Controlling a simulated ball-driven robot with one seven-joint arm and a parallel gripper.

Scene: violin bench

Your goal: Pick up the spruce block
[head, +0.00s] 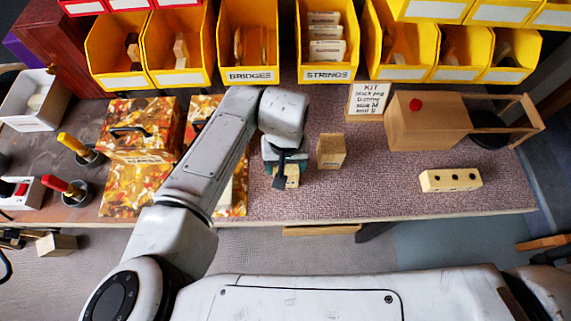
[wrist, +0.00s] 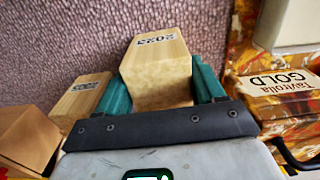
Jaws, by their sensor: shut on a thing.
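A pale wood block (head: 291,176) is in my gripper (head: 287,168). In the wrist view the block (wrist: 157,72) stands between the two teal fingers of my gripper (wrist: 158,88), with "2023" printed upside down on its top. The fingers are shut on its sides. A second, similar pale block (head: 331,151) stands just to the right on the mat; the wrist view shows it on the left (wrist: 85,97), with small print. The pictures do not show which of the two is spruce. I cannot tell whether the held block touches the mat.
Amber-patterned boxes (head: 141,145) lie left of my gripper. A brown wooden box (head: 425,122) and a pale bar with dark holes (head: 451,180) are on the right. Yellow bins (head: 248,75) line the back, near a kit card (head: 367,100). The mat between the second block and bar is clear.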

